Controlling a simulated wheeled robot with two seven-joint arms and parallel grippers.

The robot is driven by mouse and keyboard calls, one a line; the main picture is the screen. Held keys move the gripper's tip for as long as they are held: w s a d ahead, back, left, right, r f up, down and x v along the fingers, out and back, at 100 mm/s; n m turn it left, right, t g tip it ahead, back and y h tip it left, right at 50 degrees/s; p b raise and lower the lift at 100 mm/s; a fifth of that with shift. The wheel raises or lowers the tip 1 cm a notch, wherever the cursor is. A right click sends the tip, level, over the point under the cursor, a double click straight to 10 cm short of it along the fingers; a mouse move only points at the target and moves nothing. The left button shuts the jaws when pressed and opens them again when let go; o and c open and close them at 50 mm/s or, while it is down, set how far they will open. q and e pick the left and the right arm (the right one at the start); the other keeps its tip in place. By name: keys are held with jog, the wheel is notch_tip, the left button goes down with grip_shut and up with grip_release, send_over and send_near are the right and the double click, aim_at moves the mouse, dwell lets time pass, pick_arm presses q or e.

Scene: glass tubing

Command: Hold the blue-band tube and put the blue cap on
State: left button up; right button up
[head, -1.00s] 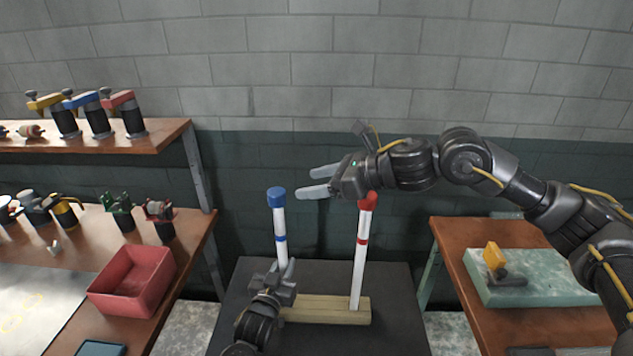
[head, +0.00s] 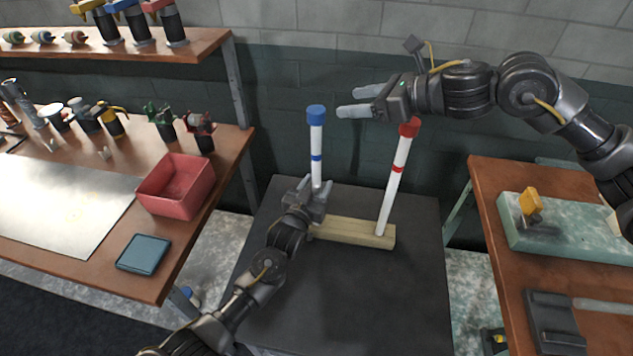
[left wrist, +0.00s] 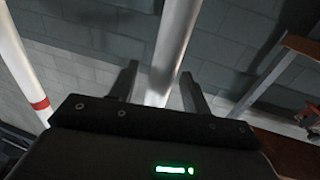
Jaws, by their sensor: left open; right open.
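The blue-band tube (head: 316,144) is white and stands in a wooden block (head: 362,234) on the dark table. The blue cap (head: 316,113) sits on its top end. My left gripper (head: 316,188) is open at the lower part of this tube. In the left wrist view the white tube (left wrist: 172,50) passes between the open fingers of my left gripper (left wrist: 160,88). A white tube with a red band and red cap (head: 396,172) stands tilted at the block's right end. My right gripper (head: 350,102) is open and empty, above and right of the blue cap.
A red tray (head: 176,186) and a teal pad (head: 143,254) lie on the left bench. The right bench holds a green slab (head: 560,235) with a yellow part. The dark table (head: 385,300) is clear in front of the block.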

pick_arm(q)
jog(key=v, duration=1.2)
